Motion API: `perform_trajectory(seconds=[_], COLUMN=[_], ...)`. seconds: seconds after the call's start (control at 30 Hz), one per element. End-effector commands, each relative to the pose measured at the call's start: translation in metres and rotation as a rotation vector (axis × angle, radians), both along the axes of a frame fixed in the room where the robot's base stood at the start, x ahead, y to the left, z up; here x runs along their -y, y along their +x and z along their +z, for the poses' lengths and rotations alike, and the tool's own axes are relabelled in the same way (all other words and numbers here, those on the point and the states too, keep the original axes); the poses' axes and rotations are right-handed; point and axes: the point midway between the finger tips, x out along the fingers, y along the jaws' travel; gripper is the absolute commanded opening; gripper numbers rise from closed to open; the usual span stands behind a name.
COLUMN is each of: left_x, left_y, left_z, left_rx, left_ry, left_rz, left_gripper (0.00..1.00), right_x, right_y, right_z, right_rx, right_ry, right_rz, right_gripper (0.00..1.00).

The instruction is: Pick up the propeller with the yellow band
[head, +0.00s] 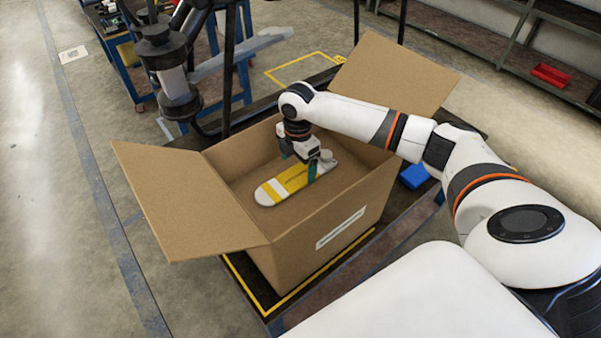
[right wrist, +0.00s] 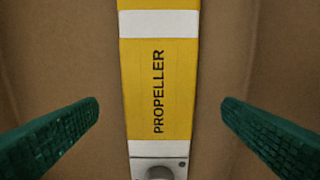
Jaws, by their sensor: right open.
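The propeller (head: 271,192) with a yellow band lies in the open cardboard box (head: 328,225) in the head view. It is white with yellow sections and a rounded end. In the right wrist view the propeller (right wrist: 158,75) runs down the middle, with the word PROPELLER on its yellow part and a grey round hub at the bottom. My right gripper (head: 300,172) is inside the box over the propeller's hub end. In the right wrist view its green fingers (right wrist: 160,125) are apart, one on each side of the propeller, with gaps between. My left gripper is not in view.
The box stands on a dark table (head: 262,290) with yellow edge lines, and its flaps (head: 190,200) spread outward. A drone (head: 172,75) with dark arms stands behind the box at left. A blue object (head: 414,177) lies right of the box.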

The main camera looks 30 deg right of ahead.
Motion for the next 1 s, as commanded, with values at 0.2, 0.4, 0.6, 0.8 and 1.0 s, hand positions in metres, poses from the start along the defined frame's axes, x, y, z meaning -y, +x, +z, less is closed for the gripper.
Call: perform_trajectory(seconds=[0.2,0.4,0.6,0.8,1.0], left_x=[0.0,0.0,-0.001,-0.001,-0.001], left_y=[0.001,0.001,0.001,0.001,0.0], left_z=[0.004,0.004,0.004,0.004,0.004], left_rx=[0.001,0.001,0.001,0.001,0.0], left_ry=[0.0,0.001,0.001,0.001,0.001], left_rz=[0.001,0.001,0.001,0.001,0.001], left_gripper=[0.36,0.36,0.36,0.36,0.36], right_x=[-0.001,-0.001,-0.001,-0.001,0.0], right_y=[-0.002,-0.002,-0.001,-0.001,-0.001], right_z=[-0.026,-0.028,-0.028,-0.028,-0.027], right_rx=[-0.002,0.0,0.0,0.001,0.001], right_ry=[0.0,-0.001,-0.001,-0.001,-0.001], right_rz=[0.001,0.001,0.001,0.001,0.001], right_gripper=[0.89,0.89,0.66,0.38,0.38])
